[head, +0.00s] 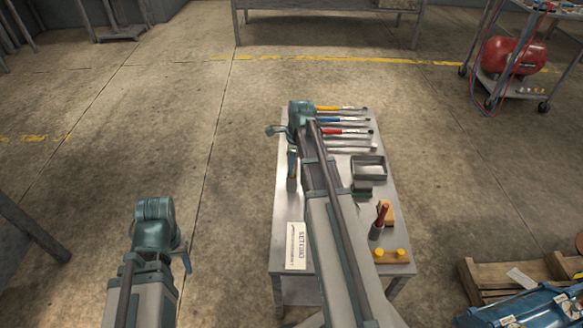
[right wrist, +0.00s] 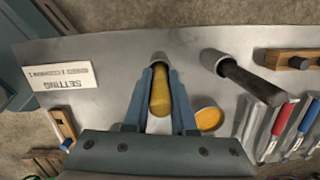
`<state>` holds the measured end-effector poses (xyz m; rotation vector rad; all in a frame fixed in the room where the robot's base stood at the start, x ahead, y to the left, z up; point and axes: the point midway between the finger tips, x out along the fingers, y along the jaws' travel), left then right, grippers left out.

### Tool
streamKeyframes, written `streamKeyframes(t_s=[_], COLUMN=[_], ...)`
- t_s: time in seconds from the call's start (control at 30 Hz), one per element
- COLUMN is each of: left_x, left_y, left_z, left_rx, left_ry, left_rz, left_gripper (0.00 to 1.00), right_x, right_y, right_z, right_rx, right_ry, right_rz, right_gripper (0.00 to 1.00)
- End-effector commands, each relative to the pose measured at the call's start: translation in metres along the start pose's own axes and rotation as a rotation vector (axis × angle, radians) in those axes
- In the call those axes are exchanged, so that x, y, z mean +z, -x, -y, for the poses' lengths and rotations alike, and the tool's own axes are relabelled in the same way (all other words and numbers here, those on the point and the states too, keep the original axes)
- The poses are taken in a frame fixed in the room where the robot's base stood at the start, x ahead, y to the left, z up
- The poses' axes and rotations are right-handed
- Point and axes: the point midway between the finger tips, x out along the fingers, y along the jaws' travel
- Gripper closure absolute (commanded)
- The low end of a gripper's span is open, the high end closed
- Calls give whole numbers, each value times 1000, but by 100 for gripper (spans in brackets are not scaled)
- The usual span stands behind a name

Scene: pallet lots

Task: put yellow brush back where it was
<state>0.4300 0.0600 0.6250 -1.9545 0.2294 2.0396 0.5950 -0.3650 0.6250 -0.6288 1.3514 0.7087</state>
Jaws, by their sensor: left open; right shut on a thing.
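The yellow brush (right wrist: 160,92) is between the two blue fingers of my right gripper (right wrist: 162,80) in the right wrist view. Its far end meets a grey cup-like piece (right wrist: 160,59); I cannot tell whether the brush sits inside it or just above it. In the head view my right gripper (head: 274,131) is over the left edge of the metal table, and the brush cannot be made out there. My left gripper (head: 184,262) is open and empty, low over the floor left of the table.
A second grey cup (right wrist: 212,59) with a dark handle lies close beside, near an orange disc (right wrist: 208,119). A pallet (head: 490,277) stands right.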

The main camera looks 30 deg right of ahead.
Motion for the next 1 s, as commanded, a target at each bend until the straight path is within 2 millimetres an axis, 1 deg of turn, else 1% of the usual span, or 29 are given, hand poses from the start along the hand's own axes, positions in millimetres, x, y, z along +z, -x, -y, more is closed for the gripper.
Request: streamKeyframes(t_s=[0.13,0.17,0.3,0.33,0.63,0.77,0.87,1.0], left_x=[0,0,0,0,0,0,0,1], left_y=[-4,-4,-3,-3,-2,2,8,23], left_z=[0,0,0,0,0,0,1,2], left_rx=[0,0,0,0,0,0,0,0], left_ry=[0,0,0,0,0,0,0,0], left_rz=[0,0,0,0,0,0,0,0], left_gripper=[50,50,50,50,50,50,50,50], right_x=[0,0,0,0,0,0,0,1], right_y=[-4,-4,-3,-3,-2,2,9,24], right_z=[0,0,0,0,0,0,0,0], right_rx=[0,0,0,0,0,0,0,0], right_ry=[0,0,0,0,0,0,0,0], right_rz=[0,0,0,0,0,0,0,0], right_gripper=[100,74,49,46,46,46,46,46])
